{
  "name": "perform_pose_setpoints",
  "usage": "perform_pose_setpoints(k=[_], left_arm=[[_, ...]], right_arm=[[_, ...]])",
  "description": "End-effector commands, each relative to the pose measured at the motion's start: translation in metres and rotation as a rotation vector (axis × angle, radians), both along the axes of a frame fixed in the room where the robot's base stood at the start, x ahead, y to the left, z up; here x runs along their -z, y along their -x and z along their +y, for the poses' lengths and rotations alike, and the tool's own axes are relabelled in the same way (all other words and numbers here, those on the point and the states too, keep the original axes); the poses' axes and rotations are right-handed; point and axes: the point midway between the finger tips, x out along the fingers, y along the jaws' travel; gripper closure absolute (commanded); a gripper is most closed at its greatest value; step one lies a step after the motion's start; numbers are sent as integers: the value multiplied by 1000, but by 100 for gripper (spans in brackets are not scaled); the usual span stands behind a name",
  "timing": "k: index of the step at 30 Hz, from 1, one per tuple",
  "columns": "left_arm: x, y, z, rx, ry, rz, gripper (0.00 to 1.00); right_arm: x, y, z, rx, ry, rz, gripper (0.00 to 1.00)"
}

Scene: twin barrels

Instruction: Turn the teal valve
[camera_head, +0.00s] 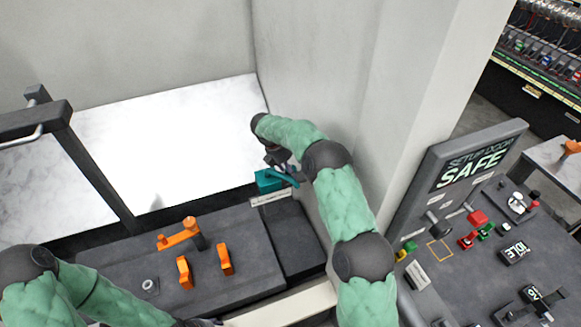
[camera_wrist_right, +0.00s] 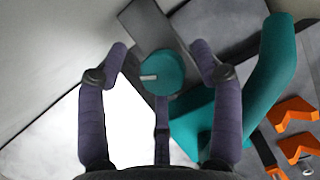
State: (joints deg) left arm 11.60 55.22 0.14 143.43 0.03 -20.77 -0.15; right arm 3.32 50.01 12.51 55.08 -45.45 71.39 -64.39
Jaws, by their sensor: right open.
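The teal valve (camera_head: 269,182) sits at the back right of the dark bench, by the wall. In the right wrist view its round teal hub (camera_wrist_right: 160,74) shows between my fingers, and a long teal lever (camera_wrist_right: 268,75) reaches up to the right. My right gripper (camera_head: 277,161) is right at the valve. In the wrist view the right gripper (camera_wrist_right: 158,52) is open, with spread purple fingers and no clear grip on the teal parts. Whether a finger touches them I cannot tell. My left arm crosses the bottom left; its gripper is outside the frame.
Several orange handles (camera_head: 225,260) stand on the bench left of the valve. A dark frame (camera_head: 85,165) with a bar rises at the left. A pillar (camera_head: 420,90) stands right of my right arm. A control panel (camera_head: 470,210) with a SAFE sign is further right.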

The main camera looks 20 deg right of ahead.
Motion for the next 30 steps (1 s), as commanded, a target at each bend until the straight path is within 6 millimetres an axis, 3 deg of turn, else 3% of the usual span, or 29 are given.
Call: perform_pose_setpoints(k=[7, 21, 30], left_arm=[[0, 0, 0, 0, 0, 0, 45], [0, 0, 0, 0, 0, 0, 45], [0, 0, 0, 0, 0, 0, 45]], right_arm=[[-17, -2, 7, -2, 0, -4, 34], [-96, -6, 37, 0, -2, -3, 34], [-111, -6, 42, 2, -1, 0, 34]])
